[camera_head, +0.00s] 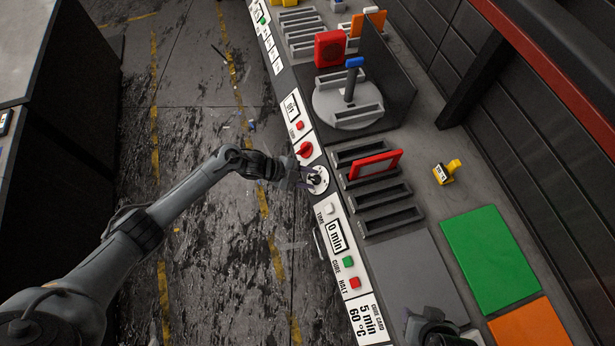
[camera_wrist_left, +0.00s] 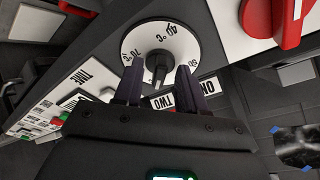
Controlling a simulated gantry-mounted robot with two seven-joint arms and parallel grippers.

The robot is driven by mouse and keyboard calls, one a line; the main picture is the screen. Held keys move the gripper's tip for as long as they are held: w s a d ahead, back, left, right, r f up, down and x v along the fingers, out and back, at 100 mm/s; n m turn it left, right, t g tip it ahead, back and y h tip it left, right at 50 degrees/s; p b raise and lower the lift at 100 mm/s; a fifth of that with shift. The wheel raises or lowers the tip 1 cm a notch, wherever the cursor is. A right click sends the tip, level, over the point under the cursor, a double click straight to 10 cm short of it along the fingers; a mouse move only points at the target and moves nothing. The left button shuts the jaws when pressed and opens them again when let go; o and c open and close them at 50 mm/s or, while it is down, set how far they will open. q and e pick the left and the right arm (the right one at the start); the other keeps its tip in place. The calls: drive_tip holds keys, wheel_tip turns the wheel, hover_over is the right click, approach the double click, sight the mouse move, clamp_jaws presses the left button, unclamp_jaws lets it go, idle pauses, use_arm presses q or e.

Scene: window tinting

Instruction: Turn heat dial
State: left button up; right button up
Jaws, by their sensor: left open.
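The heat dial (camera_head: 318,180) is a white disc with a black knob on the front panel of the bench. In the left wrist view the dial (camera_wrist_left: 185,42) shows printed numbers around its knob (camera_wrist_left: 158,62). My left gripper (camera_head: 303,178) is at the dial in the head view. In the left wrist view its two dark fingers (camera_wrist_left: 158,82) are apart, one on each side of the knob's lower end; I cannot tell whether they touch it. My right gripper (camera_head: 435,328) shows only in part at the bottom edge, and its fingers are unclear.
A red knob (camera_head: 305,150) sits beside the dial, and it also looms in the left wrist view (camera_wrist_left: 275,20). A timer display (camera_head: 337,236) with green and red buttons lies on the other side. Slotted racks (camera_head: 385,205) stand behind. Open floor lies left of the bench.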

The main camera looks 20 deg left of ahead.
use_arm(q)
drive_tip(key=v, duration=1)
drive_tip(key=shift+a+r, duration=0.25)
drive_tip(key=shift+r, duration=0.05)
drive_tip(key=shift+s, duration=0.1)
